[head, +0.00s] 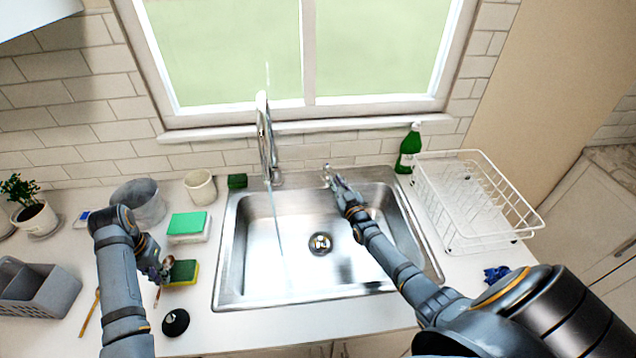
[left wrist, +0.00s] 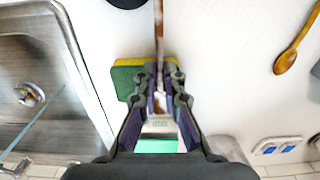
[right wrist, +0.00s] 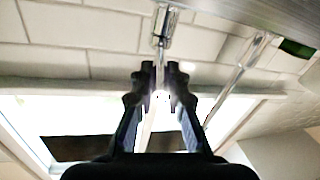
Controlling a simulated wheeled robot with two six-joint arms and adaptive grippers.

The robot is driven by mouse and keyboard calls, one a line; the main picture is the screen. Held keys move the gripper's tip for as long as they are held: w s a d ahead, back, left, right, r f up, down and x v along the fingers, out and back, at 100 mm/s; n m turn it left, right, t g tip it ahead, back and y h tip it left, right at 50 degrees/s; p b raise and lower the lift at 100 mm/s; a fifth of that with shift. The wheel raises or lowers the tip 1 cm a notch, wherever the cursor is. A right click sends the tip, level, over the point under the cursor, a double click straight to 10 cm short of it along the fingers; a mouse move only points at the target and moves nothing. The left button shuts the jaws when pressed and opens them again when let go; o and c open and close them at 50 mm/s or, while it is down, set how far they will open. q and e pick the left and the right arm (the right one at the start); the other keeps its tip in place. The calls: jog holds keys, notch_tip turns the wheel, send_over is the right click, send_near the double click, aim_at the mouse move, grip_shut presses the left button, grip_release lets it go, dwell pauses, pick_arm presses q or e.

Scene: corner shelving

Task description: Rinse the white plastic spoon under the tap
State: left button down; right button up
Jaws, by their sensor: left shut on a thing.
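My left gripper (head: 160,272) is shut on a thin spoon handle (left wrist: 159,35), which shows white with brownish patches. I cannot tell clearly whether this is the white plastic spoon. It is over the counter left of the sink, beside a yellow-green sponge (head: 182,272). The tap (head: 266,140) stands behind the sink (head: 232,240), and a thin stream of water (head: 277,235) falls into the basin. My right gripper (head: 335,182) is at the small tap lever (head: 327,172) behind the basin. The lever (right wrist: 164,28) lies just beyond its fingertips; contact is unclear.
A green bottle (head: 409,148) and a white dish rack (head: 480,240) are at the right. The basin is empty.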

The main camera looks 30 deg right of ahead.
jog(key=o, duration=0.4)
jog(key=s, duration=0.4)
jog(key=s+a, duration=0.1)
jog(key=s, duration=0.3)
jog(key=s+a, duration=0.1)
jog(key=s, duration=0.2)
jog(key=shift+s+a, duration=0.1)
jog(key=shift+s, duration=0.3)
